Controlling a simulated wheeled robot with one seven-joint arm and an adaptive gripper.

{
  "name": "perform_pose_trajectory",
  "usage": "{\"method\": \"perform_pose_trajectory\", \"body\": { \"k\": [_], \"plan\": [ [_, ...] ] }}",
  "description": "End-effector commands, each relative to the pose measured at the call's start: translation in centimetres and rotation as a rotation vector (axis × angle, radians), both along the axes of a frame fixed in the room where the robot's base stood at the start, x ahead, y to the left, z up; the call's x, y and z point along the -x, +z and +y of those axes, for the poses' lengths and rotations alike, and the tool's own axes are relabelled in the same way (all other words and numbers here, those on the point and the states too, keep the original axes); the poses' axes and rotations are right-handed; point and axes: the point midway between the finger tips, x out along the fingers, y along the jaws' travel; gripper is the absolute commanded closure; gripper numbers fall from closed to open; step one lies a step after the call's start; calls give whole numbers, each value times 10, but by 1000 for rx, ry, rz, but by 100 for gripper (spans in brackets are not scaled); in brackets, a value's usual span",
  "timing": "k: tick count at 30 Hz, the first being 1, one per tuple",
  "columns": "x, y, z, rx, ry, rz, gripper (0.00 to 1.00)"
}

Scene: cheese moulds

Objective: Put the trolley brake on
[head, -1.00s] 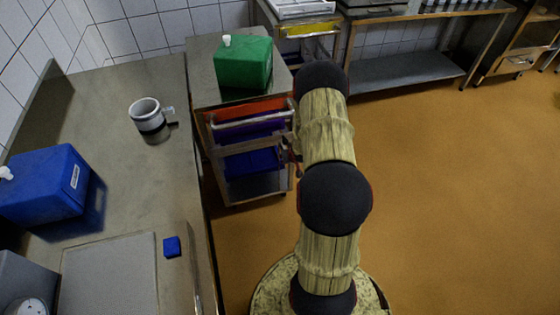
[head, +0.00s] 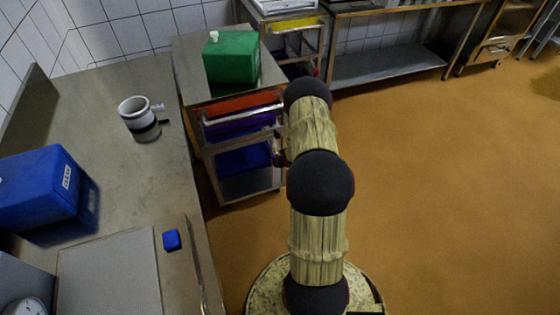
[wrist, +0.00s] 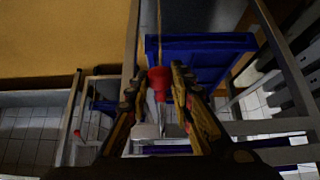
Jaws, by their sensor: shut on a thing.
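The steel trolley (head: 192,88) stands beyond the counter's end in the head view, with a green canister (head: 232,57) on top and red and blue trays on its shelves. In the wrist view a red knob (wrist: 158,84) sits between the fingertips of my gripper (wrist: 164,76), which is shut on it. A thin rod shows above the knob. A blue tray (wrist: 215,58) lies just behind it. In the head view my arm hides most of the gripper, which is at the trolley's right side. I cannot tell the brake's position.
A steel counter (head: 100,100) runs along the left, with a grey-and-white mug (head: 140,118), a blue canister (head: 38,188), a small blue block (head: 171,240) and a grey board (head: 110,275). Another steel bench (head: 390,65) stands at the back. The orange floor (head: 440,190) at right is clear.

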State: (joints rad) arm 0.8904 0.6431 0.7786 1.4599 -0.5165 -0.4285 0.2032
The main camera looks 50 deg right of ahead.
Motion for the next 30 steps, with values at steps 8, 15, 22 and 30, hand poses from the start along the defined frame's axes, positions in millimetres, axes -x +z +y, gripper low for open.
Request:
{"method": "perform_pose_trajectory", "body": {
  "k": [8,15,22,30],
  "plan": [
    [11,-21,10,-24,-2,26,100],
    [11,-21,10,-24,-2,26,100],
    [8,-18,8,-19,-2,21,68],
    [4,-13,5,-12,-1,14,58]
  ]
}}
